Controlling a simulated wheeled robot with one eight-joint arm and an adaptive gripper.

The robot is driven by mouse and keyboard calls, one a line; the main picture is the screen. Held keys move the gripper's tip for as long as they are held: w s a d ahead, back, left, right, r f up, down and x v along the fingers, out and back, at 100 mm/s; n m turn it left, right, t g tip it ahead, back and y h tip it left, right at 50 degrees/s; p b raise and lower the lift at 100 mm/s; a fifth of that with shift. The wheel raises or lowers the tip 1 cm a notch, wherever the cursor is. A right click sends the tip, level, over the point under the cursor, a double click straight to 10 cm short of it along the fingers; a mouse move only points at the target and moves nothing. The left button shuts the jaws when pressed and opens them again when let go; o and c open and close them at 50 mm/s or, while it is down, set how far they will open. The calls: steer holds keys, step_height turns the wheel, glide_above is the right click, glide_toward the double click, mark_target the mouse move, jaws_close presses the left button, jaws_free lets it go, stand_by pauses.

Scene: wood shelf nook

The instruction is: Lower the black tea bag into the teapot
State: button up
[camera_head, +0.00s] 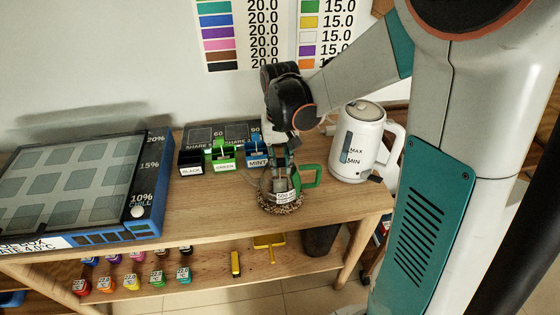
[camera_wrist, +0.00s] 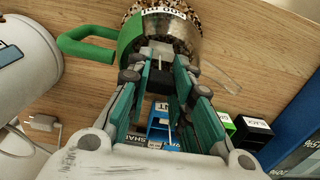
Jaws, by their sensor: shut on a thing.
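The teapot (camera_head: 268,190) is a small clear vessel with a green handle (camera_head: 311,176) and a "500 ml" label. It stands on a speckled round base on the wooden shelf top. In the wrist view the teapot (camera_wrist: 190,35) is at the top, just beyond my fingertips. My gripper (camera_head: 284,170) points down over the teapot's mouth. Its fingers (camera_wrist: 160,58) are shut on a small dark thing (camera_wrist: 159,82), which looks like the black tea bag and is largely hidden between them. I cannot tell how far the bag is inside the teapot.
Labelled black (camera_head: 191,169), green (camera_head: 224,165) and mint (camera_head: 257,162) boxes stand behind the teapot. A white kettle (camera_head: 357,145) stands close to its right. A blue-framed chill box (camera_head: 150,195) fills the left side.

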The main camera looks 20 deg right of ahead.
steer(key=o, duration=0.8)
steer(key=shift+o, duration=0.2)
step_height(320, 180, up, 12)
steer(key=s+a+n+t, duration=0.1)
steer(key=s+a+t, duration=0.1)
steer(key=s, duration=0.5)
steer(key=s+a+n+t, duration=0.2)
steer(key=s+t, duration=0.3)
steer(key=s, duration=0.3)
steer(key=shift+a+f, duration=0.2)
steer(key=shift+a, duration=0.55)
